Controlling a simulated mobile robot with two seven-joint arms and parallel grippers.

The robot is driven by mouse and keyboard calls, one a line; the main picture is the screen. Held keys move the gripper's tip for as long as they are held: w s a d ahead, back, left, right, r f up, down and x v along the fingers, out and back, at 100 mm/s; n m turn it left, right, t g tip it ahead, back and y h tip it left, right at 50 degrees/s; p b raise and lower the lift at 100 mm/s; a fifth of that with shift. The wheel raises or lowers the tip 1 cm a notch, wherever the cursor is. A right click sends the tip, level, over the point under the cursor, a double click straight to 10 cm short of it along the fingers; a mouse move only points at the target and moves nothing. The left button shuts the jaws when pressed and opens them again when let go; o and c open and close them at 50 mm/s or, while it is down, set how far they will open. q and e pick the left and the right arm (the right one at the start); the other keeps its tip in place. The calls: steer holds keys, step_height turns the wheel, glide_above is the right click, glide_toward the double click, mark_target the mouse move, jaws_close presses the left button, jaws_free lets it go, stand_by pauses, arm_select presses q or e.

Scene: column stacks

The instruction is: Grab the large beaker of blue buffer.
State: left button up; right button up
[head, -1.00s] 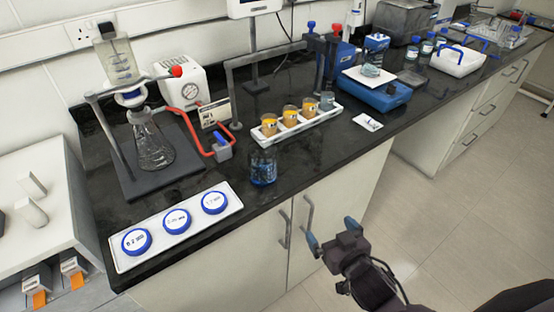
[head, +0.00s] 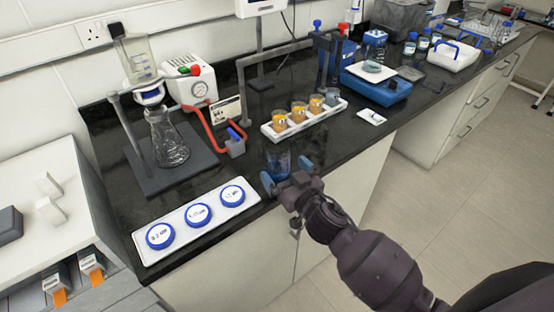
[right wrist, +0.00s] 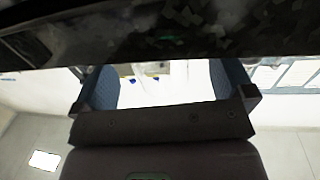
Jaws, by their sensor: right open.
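My left gripper is not in view.
A white tray (head: 268,133) with several small beakers stands behind. A white holder (head: 152,256) with blue-rimmed discs lies to the left. A filter flask (head: 168,145) on a stand is at the back left. A blue balance (head: 377,88) stands to the right.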

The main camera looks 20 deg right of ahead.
steer(key=shift+x, duration=2.55)
steer(key=shift+d+f, duration=0.1)
steer(key=shift+d, duration=0.05)
steer(key=shift+c, duration=0.3)
steer(key=c, duration=1)
steer(key=shift+r, duration=0.35)
steer(key=v, duration=1.8)
